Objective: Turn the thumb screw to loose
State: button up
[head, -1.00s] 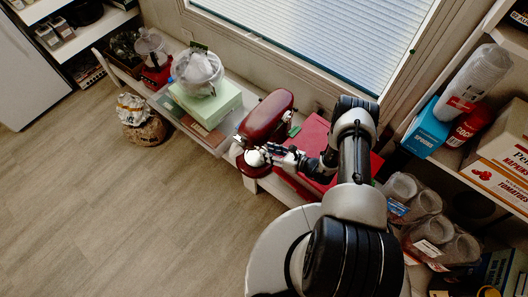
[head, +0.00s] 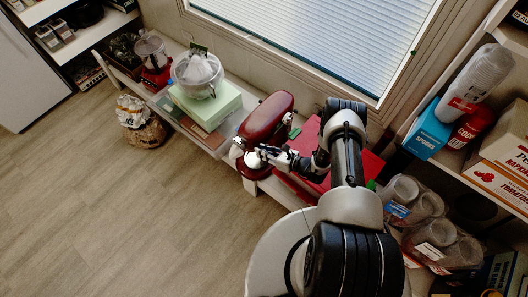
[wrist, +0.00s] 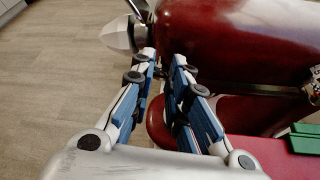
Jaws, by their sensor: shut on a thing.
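A dark red stand mixer (head: 268,117) stands on the low shelf under the window. Its glossy red head (wrist: 235,35) fills the upper right of the wrist view, with a pale metal part (wrist: 118,35) at its left end. My gripper (head: 261,153) is at the mixer's front end, just under the head. In the wrist view my gripper (wrist: 166,62) has its two blue-padded fingers close together at the underside of the head. The fingers are shut on the thumb screw, which is mostly hidden between them; its turn position cannot be read.
A red board (head: 312,135) lies right of the mixer, beneath my arm. A food processor bowl (head: 198,72) on a pale green box (head: 210,104) stands to the left. Clear jars (head: 402,188) sit to the right. The floor (head: 110,215) in front is free.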

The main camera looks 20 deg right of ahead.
grip_shut()
jog(key=shift+a+n+t+h+p, duration=0.1)
jog(key=shift+n+t+h+p, duration=0.2)
jog(key=shift+n+p, duration=0.15)
jog(key=o, duration=0.7)
grip_release()
jog(key=shift+c, duration=0.2)
jog(key=v, duration=1.2)
